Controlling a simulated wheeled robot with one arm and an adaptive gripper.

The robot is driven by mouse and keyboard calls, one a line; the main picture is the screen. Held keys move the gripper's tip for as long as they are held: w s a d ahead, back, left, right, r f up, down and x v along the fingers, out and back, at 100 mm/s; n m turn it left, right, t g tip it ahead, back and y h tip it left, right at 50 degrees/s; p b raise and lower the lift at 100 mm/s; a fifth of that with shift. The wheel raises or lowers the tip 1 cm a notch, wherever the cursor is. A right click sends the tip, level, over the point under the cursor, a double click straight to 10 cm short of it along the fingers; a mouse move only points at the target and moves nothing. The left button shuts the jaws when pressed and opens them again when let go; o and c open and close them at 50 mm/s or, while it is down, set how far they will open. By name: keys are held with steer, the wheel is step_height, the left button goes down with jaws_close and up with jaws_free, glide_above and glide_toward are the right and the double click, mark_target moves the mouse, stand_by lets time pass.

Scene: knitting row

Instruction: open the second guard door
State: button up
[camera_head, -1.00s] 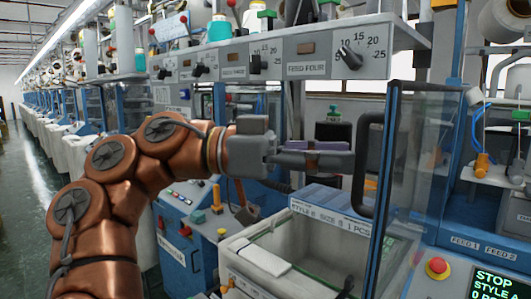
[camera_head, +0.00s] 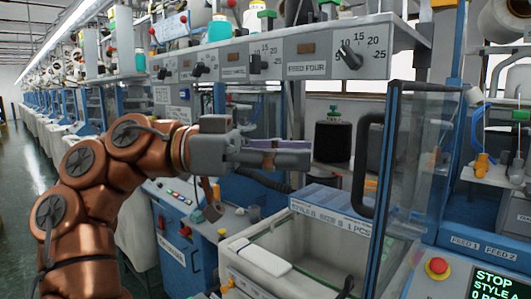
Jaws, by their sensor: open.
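A clear guard door (camera_head: 425,180) with a blue frame stands on the right, under the end of the grey control shelf. Its black bar handle (camera_head: 362,185) is on the frame's left side. The panel seems to stand out at an angle from the machine; I cannot tell how far. Which door counts as the second is not marked. My gripper (camera_head: 308,153) is open and empty, pointing right, left of the handle and apart from it, above the grey bin. Its fingers are seen side-on and overlap.
The grey bin (camera_head: 233,248) with a pale rim is below my gripper. The control shelf (camera_head: 290,62) with knobs overhangs above. A black yarn cone (camera_head: 333,142) stands behind the gripper. A red stop button (camera_head: 437,267) is at lower right. The aisle (camera_head: 30,180) on the left is clear.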

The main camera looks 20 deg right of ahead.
steer(key=shift+v, duration=1.6)
steer(key=shift+w, duration=0.1)
